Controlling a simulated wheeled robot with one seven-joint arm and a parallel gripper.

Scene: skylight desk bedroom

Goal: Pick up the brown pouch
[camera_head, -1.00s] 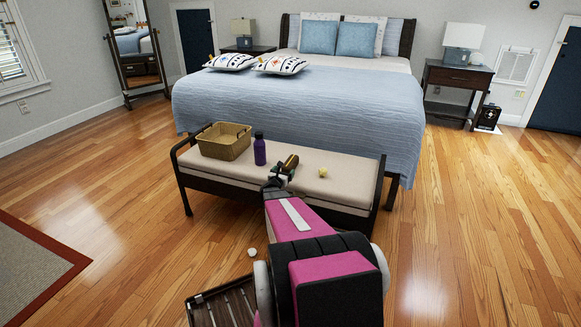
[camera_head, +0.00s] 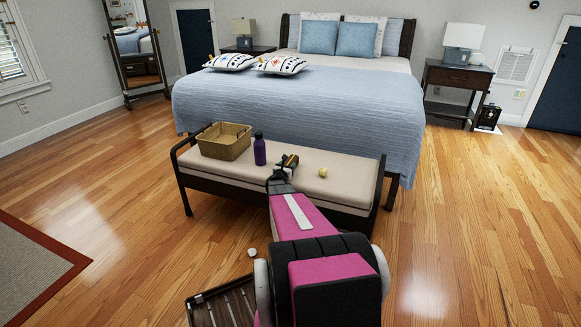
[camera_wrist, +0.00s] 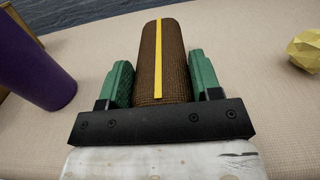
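The brown pouch (camera_wrist: 161,60) lies on the cushioned bench, with a yellow stripe along its length. In the wrist view my gripper (camera_wrist: 160,72) has its two green fingers on either side of the near part of the pouch. The fingers are spread wide, with only narrow gaps to its sides; firm contact does not show. The far end of the pouch reaches past the fingertips. In the head view my gripper (camera_head: 284,169) is over the bench and hides most of the pouch.
The bench (camera_head: 340,188) also bears a woven basket (camera_head: 224,142), a purple bottle (camera_head: 259,150) left of my gripper and a small yellow object (camera_head: 323,172) to the right. The bed (camera_head: 300,100) stands behind. A small pale object (camera_head: 252,252) lies on the floor.

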